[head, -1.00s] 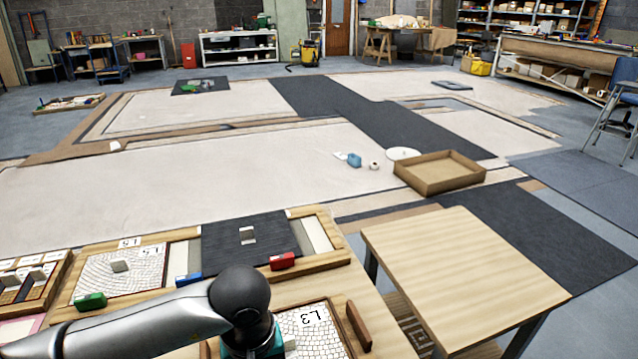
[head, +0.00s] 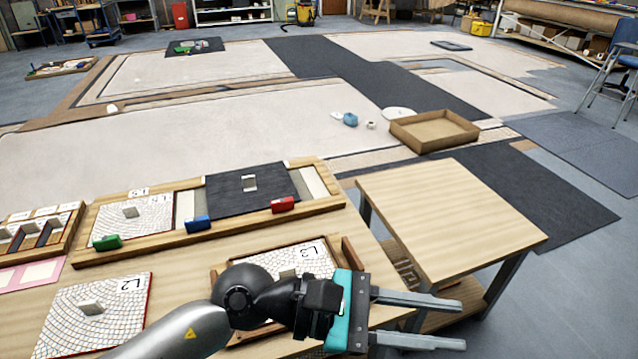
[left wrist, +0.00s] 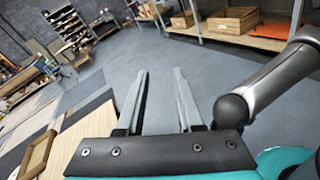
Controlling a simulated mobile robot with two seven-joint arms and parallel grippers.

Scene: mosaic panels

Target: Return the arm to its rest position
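My left gripper (head: 440,318) reaches in over the table's right edge in the head view, its fingers pointing right. The two fingers are apart with nothing between them; the left wrist view shows the same open, empty fingers (left wrist: 162,98). The forearm passes over the panel marked L3 (head: 290,262) and hides part of it. The panel marked L5 (head: 130,222) sits in the long wooden frame (head: 330,206).
A lower wooden side table (head: 455,205) stands right of the work table, close beyond the gripper. Green (head: 107,242), blue (head: 198,224) and red (head: 283,204) blocks rest along the frame. A cardboard tray (head: 433,131) lies on the floor. Open floor (head: 580,270) is at the right.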

